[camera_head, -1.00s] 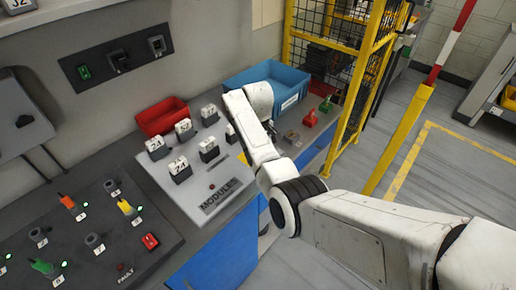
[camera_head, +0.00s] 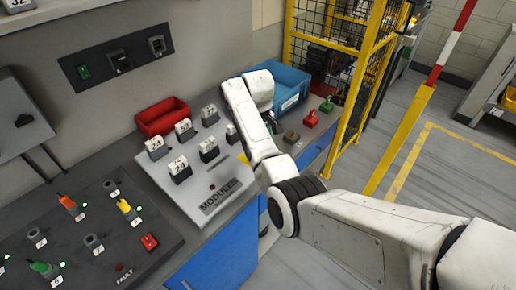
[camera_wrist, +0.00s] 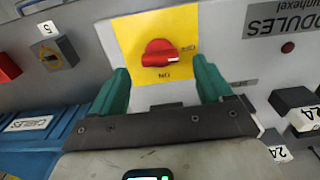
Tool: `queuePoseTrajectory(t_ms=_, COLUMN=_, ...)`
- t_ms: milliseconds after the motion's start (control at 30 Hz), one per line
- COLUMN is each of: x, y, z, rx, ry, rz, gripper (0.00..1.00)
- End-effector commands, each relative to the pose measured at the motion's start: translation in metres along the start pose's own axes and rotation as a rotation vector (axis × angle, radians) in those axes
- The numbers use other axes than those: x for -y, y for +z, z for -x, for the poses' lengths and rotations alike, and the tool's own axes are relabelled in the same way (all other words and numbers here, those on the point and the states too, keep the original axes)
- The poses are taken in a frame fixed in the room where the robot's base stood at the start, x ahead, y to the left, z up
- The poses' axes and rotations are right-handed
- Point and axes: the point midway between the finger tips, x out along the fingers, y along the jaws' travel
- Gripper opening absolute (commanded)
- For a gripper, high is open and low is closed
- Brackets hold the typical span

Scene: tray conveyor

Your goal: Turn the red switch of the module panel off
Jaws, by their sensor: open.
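In the wrist view the red switch (camera_wrist: 158,53) is a rotary knob on a yellow plate (camera_wrist: 133,30). Its grip bar lies roughly level in the picture, with "ON" printed below and "OFF" at the right, both upside down. My gripper (camera_wrist: 161,68) is open, its two green fingers standing apart to the left and right of the knob, with nothing between them at the near end. I cannot tell how deep the tips reach. In the head view only a corner of the yellow plate (camera_head: 243,158) shows on the module panel (camera_head: 190,200); my arm hides the knob.
Several numbered modules (camera_head: 180,170) stand on the panel. A red bin (camera_head: 162,118) and a blue bin (camera_head: 290,95) are behind. Red and green pieces (camera_head: 311,119) lie to the right, near the yellow fence post (camera_head: 355,100). A fault board (camera_head: 80,250) is at left.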

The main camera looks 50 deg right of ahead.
Motion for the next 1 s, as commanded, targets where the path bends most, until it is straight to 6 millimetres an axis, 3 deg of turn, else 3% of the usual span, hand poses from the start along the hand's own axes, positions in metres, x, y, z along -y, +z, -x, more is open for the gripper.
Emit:
queuePoseTrajectory(t_ms=200, x=0.000, y=-0.001, z=0.042, rx=-0.004, ry=0.002, rz=0.000, gripper=0.79)
queuePoseTrajectory(t_ms=400, x=0.000, y=-0.001, z=0.068, rx=-0.002, ry=0.002, rz=0.001, gripper=0.79)
queuePoseTrajectory(t_ms=1000, x=0.000, y=-0.001, z=0.076, rx=-0.001, ry=0.001, rz=0.001, gripper=0.79)
